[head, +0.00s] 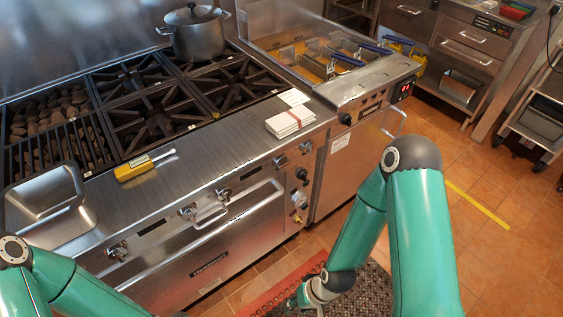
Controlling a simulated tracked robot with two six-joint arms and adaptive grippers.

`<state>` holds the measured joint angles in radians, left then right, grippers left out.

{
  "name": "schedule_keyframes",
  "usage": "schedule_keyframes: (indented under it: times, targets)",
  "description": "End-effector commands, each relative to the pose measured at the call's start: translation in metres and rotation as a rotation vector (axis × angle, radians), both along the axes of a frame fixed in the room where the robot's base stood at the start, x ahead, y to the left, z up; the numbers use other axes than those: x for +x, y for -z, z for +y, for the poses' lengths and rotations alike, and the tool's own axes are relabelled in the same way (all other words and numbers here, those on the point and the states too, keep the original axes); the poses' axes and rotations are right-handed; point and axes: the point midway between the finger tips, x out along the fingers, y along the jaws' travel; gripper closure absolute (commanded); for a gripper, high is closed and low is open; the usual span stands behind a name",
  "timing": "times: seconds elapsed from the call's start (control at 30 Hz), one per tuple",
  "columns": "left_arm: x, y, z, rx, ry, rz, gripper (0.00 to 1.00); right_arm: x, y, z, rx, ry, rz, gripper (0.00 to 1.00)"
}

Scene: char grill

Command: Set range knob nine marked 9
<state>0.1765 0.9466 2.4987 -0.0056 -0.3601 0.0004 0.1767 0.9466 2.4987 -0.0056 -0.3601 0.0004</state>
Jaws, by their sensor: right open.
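The steel range has several small knobs along its front panel: one at the far left (118,253), a left-middle one (187,212), a middle one (223,193), and one near the right end (280,161). More knobs sit at the right corner, including a dark upper one (301,174) and a lower one (297,218). The number markings are too small to read, so I cannot tell which is 9. My right gripper (294,303) is low over the floor mat, below and apart from the knobs, open and partly cut by the bottom edge. My left gripper is out of view.
A towel bar handle (240,208) sticks out from the range front below the knobs. A fryer (365,88) adjoins at right.

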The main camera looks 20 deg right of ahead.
Motion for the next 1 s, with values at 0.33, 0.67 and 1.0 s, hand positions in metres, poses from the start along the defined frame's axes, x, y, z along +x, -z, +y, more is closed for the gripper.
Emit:
schedule_keyframes:
  times: [0.33,0.67,1.0]
  targets:
    - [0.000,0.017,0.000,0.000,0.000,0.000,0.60,0.016,0.008,-0.004,-0.002,-0.001,-0.051,0.25]
    - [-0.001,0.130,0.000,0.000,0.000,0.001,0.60,0.136,0.019,-0.040,-0.038,-0.036,-0.487,0.25]
    - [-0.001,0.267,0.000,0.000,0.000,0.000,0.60,0.223,-0.053,-0.085,-0.153,-0.123,-1.086,0.25]
